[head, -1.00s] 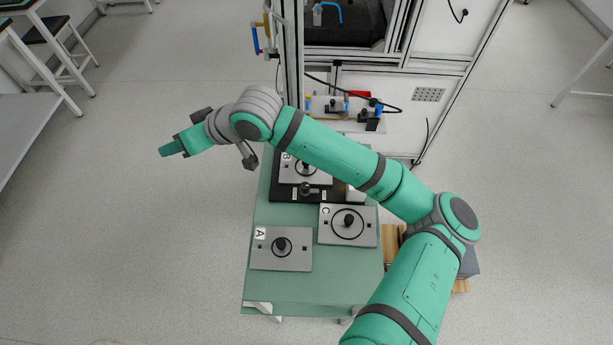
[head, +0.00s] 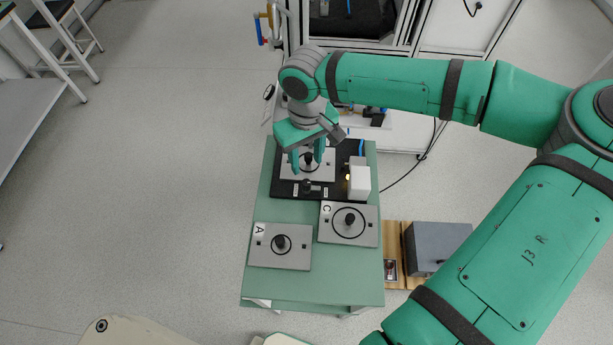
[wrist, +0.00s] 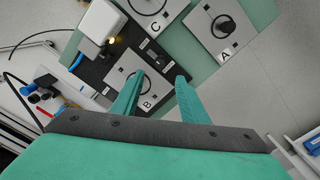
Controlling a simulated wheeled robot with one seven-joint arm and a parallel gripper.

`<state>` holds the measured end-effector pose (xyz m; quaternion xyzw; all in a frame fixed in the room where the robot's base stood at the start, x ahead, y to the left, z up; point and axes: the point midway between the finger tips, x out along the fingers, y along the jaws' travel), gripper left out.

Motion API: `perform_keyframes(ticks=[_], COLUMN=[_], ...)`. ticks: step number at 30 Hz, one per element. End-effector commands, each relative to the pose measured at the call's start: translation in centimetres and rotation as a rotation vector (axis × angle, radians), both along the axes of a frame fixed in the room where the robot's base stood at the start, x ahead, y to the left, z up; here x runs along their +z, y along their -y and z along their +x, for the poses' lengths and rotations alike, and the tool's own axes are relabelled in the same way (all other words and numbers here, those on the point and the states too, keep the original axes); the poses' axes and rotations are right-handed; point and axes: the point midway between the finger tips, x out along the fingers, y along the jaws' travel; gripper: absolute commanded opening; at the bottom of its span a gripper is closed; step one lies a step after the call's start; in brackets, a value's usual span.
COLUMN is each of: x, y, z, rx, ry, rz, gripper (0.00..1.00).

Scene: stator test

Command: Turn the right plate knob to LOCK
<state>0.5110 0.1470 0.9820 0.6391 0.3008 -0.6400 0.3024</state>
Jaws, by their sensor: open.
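Plate B (head: 325,172) is a grey plate on a black base (head: 340,190), with a dark knob (head: 308,158) in a ring. Plate C (head: 330,236), with its own black knob (head: 350,219), lies at the right. Plate A (head: 265,258), with its knob (head: 280,243), lies at the front left. My gripper (head: 306,166) is open above plate B, fingers pointing down. In the wrist view its fingers (wrist: 160,76) stand apart over plate B (wrist: 118,80) and partly hide it. A small dark knob (head: 307,187) sits on the black base; small labels beside it are unreadable.
A white box (head: 360,183) with a glowing lamp (head: 348,177) stands on the right of the black base. The green table (head: 340,285) is bare at its front. A grey box (head: 440,246) stands on the right beside the table. A white cabinet stands behind.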

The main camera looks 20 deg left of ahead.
Motion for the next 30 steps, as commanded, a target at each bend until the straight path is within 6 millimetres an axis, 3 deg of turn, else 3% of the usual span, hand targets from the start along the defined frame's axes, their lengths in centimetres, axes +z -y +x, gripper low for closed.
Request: perform_keyframes(ticks=[15, 21, 30], x=[-8.3, -9.6, -9.7], y=[-0.1, -0.1, -0.1], z=[0.0, 0.0, 0.0], rx=[0.002, 0.003, 0.002], ry=[0.000, 0.000, 0.001], rz=[0.001, 0.002, 0.003], gripper=[0.40, 0.40, 0.40])
